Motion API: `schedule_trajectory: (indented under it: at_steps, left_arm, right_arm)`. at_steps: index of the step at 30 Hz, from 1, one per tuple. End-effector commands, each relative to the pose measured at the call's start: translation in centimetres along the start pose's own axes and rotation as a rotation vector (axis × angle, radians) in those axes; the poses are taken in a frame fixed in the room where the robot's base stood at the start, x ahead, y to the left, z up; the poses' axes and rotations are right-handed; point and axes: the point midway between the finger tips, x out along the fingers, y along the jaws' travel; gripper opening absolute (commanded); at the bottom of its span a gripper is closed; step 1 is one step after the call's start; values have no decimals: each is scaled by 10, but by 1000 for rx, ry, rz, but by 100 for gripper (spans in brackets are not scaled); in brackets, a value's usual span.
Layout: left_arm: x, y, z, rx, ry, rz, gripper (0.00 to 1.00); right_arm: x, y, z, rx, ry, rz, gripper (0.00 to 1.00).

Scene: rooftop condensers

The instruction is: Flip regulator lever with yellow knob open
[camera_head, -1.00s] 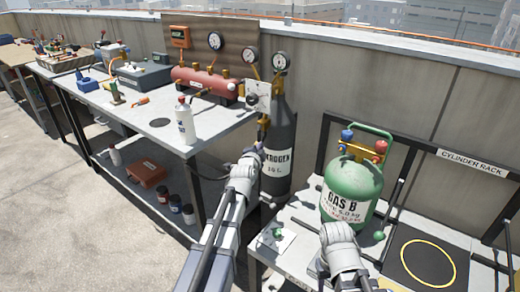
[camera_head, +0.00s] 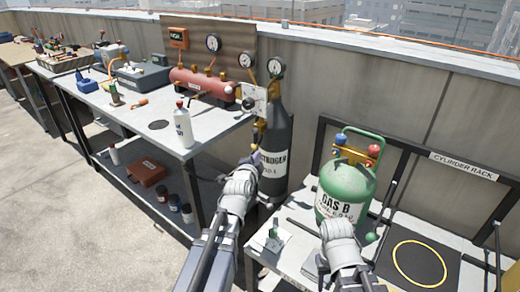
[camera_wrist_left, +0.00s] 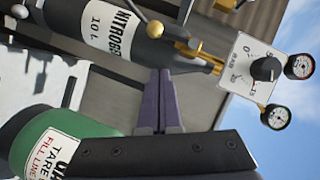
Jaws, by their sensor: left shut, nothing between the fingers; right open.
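The grey nitrogen cylinder (camera_head: 277,125) stands beside the workbench, with a white regulator panel (camera_head: 252,100) at its top. In the left wrist view the panel (camera_wrist_left: 262,68) appears sideways, with a black dial. A yellow-gold ball knob (camera_wrist_left: 154,29) on a short lever shows there, near the cylinder's brass neck. My left gripper (camera_head: 257,158) is shut and empty in front of the cylinder, just below the brass fittings. Its dark fingers (camera_wrist_left: 160,95) appear below the knob in the wrist view, apart from it. My right gripper (camera_head: 338,228) is at the green cylinder's base; its fingers are largely hidden.
The green GAS B cylinder (camera_head: 347,190) stands on the right table, close to both arms. The workbench (camera_head: 140,120) holds a white bottle (camera_head: 183,128) and a red manifold (camera_head: 203,85). The black pad (camera_head: 412,258) with a yellow ring is clear.

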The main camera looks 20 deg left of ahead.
Motion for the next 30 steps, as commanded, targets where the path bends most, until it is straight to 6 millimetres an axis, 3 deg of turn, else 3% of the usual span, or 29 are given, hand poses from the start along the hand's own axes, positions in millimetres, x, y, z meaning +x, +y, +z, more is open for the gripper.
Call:
schedule_trajectory:
  at_steps: [1,6,23,26,30]
  left_arm:
    - [-18,-1,-1,-1,0,0,0]
    - [-39,-1,0,0,0,0,0]
    - [-42,-1,-3,-6,1,11,0]
    - [-46,2,-19,-47,1,81,0]
    - [-66,22,-61,-178,-37,306,0]
  right_arm:
    - [-5,1,0,0,0,0,50]
    - [-9,1,1,0,0,0,50]
    - [-13,1,1,0,0,0,50]
    - [-30,3,2,0,0,0,50]
    - [-76,7,4,0,0,0,50]
